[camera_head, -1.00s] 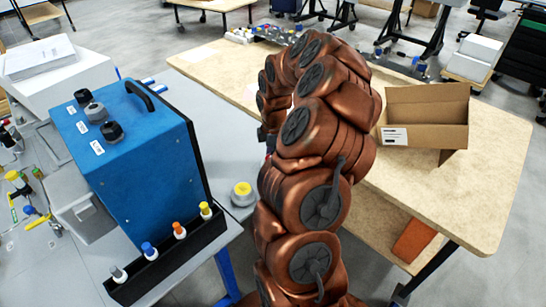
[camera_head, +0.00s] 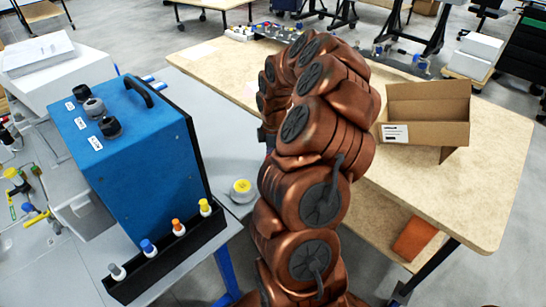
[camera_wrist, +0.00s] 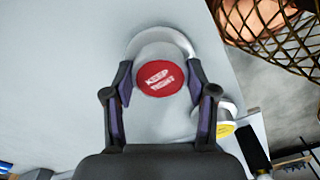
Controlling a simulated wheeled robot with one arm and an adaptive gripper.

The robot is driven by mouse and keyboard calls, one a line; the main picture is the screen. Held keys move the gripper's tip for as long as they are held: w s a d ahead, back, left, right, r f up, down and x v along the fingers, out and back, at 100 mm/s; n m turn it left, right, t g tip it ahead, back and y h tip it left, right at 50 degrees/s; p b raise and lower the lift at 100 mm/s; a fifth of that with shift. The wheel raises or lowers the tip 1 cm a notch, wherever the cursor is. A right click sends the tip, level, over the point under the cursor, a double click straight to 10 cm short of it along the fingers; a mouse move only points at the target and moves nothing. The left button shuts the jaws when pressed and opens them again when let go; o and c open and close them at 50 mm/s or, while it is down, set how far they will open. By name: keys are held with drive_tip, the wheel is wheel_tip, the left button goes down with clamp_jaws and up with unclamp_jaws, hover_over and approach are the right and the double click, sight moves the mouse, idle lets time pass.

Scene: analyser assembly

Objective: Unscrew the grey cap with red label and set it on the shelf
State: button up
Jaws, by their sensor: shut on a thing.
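A cap with a red label reading "KEEP TIGHT" (camera_wrist: 160,79) is between the fingers of my gripper (camera_wrist: 160,85) in the wrist view. The fingers are shut on it from both sides. A pale round part (camera_wrist: 176,37) shows around and beyond the cap; whether the cap is still joined to it cannot be told from this angle. In the head view, my arm hides the gripper and this cap. A black shelf (camera_head: 165,267) runs along the side of the blue analyser box (camera_head: 150,165) in the head view.
The shelf carries several small bottles with grey, blue, orange and yellow caps. A round container with a yellow top (camera_head: 242,187) stands on the grey table; it also shows in the wrist view (camera_wrist: 222,131). An open cardboard box (camera_head: 428,115) stands on the wooden table (camera_head: 480,190).

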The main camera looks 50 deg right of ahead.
drive_tip(key=o, duration=1.4)
drive_tip(key=shift+r, duration=0.15)
drive_tip(key=shift+r+p, duration=0.85)
drive_tip(key=shift+r, duration=2.5)
